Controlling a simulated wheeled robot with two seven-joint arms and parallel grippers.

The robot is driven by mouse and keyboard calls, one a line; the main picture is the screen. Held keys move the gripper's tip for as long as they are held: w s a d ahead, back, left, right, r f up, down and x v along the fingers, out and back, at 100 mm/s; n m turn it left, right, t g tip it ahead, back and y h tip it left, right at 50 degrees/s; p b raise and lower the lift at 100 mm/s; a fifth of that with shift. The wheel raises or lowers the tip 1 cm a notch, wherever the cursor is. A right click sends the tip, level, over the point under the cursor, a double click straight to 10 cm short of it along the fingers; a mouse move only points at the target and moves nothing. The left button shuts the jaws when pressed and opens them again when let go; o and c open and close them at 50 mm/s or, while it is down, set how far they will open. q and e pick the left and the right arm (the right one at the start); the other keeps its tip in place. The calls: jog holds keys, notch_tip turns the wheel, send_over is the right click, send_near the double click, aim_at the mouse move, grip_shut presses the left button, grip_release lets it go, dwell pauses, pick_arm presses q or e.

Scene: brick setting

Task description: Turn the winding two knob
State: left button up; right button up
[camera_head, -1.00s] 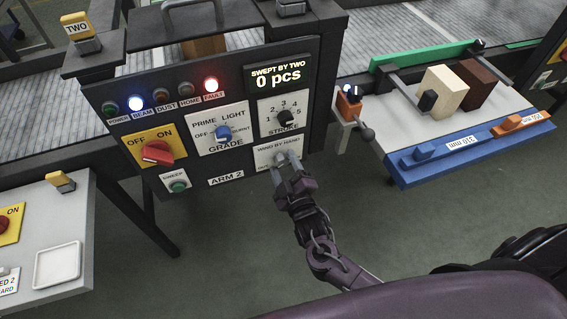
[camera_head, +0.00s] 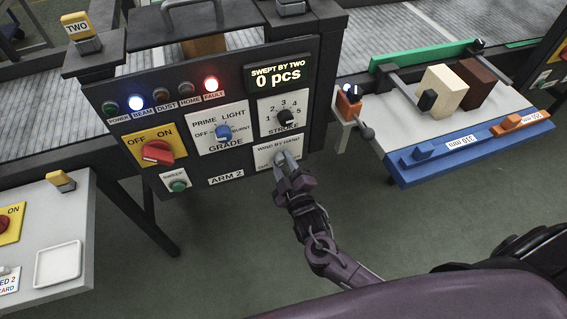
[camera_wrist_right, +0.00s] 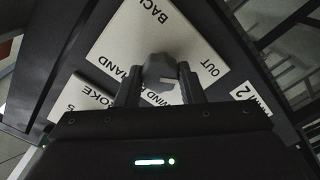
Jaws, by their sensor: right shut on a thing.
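The winding knob (camera_wrist_right: 160,72) is a small grey knob with a pale mark. It stands on a white plate (camera_wrist_right: 128,35) lettered WIND BY HAND, with BACK and OUT beside it, in the right wrist view. In the head view that plate (camera_head: 264,159) is at the lower right of the panel marked ARM 2, and my gripper mostly hides the knob. My right gripper (camera_wrist_right: 161,82) is shut on the knob, one finger on each side. It also shows at the plate in the head view (camera_head: 283,162). My left gripper is in neither view.
Above the plate are the black STROKE knob (camera_head: 286,117) and a display (camera_head: 277,77) reading 0 pcs. A blue-edged shelf (camera_head: 470,148) juts out at right.

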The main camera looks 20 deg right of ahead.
jog(key=m, duration=0.4)
jog(key=shift+p, duration=0.3)
jog(key=shift+m, duration=2.2)
jog(key=o, duration=1)
jog(key=shift+s, duration=0.15)
jog(key=s, duration=0.7)
jog(key=shift+s+d, duration=0.15)
jog(key=shift+s, duration=0.15)
